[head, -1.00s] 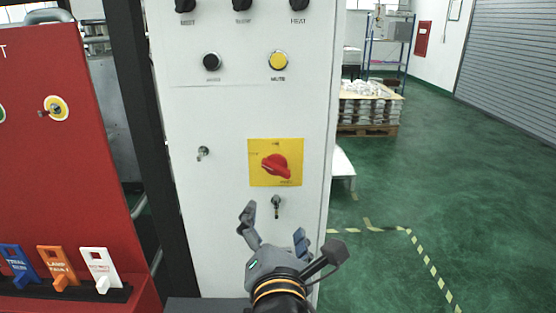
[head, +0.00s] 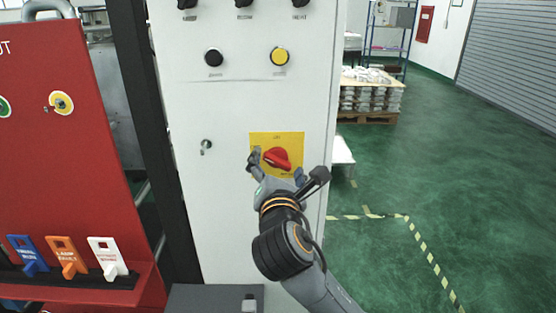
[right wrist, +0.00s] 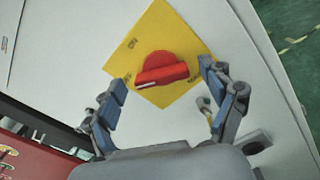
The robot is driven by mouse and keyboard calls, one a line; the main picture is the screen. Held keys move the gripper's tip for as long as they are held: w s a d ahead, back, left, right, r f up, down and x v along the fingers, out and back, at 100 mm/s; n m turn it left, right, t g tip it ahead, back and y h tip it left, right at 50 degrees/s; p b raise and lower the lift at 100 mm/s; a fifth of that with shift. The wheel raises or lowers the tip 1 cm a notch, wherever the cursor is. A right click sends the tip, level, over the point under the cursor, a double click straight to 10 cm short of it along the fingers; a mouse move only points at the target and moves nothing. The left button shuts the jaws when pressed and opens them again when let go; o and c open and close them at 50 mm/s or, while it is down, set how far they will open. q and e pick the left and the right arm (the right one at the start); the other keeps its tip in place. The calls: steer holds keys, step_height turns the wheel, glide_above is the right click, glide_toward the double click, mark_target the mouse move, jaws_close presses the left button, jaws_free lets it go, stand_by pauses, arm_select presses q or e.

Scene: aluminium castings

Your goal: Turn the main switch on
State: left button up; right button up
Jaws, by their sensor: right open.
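The main switch is a red rotary knob (head: 277,158) on a yellow plate (head: 292,139) on the white cabinet front. In the right wrist view the knob (right wrist: 161,69) lies just beyond and between my fingertips, its grip bar slightly tilted across the yellow plate (right wrist: 152,29). My right gripper (head: 277,170) is open in front of the knob, one finger on each side; it also shows open in the right wrist view (right wrist: 160,80). I see no contact with the knob. The gripper covers the plate's lower part in the head view. My left gripper is not in view.
A black button (head: 213,57) and a yellow button (head: 279,57) sit above the plate. A key switch (head: 207,146) is to its left. A red panel (head: 60,150) with colored tags stands at left. Green floor at right is open, with a loaded pallet (head: 368,114) farther back.

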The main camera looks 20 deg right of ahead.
steer(key=shift+w+d, duration=0.15)
steer(key=shift+w, duration=0.1)
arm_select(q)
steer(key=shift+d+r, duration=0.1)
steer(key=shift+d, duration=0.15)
arm_select(e)
steer(key=c, duration=1.1)
steer(key=shift+c, duration=0.2)
